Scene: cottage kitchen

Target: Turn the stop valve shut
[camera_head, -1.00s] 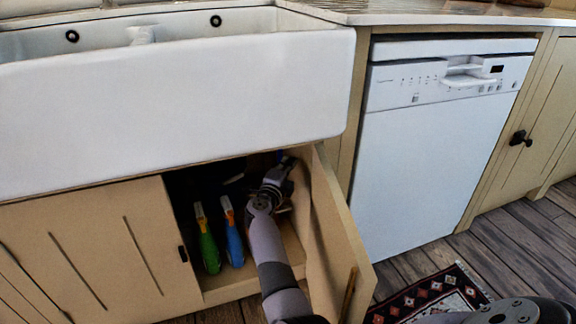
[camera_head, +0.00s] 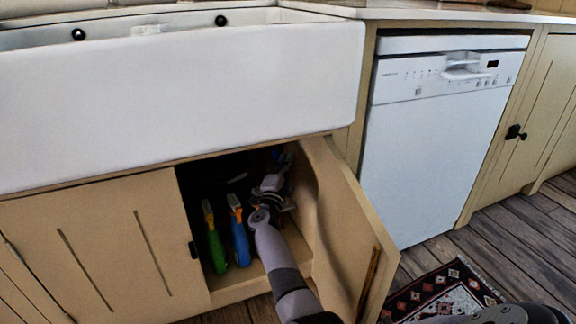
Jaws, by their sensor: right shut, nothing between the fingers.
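The cupboard under the sink stands open, its right door (camera_head: 345,235) swung out towards me. My right arm reaches in through the opening. My right gripper (camera_head: 283,165) is deep inside, near the right wall of the cupboard, small and dark in the shade. It is shut with nothing between its fingers. The stop valve cannot be made out; the inside is dark and my arm covers part of it. My left gripper is not in view.
A green spray bottle (camera_head: 216,245) and a blue spray bottle (camera_head: 240,240) stand on the cupboard floor, left of my arm. The white sink (camera_head: 180,100) hangs above. A white dishwasher (camera_head: 435,150) is to the right. A patterned rug (camera_head: 430,290) lies on the wooden floor.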

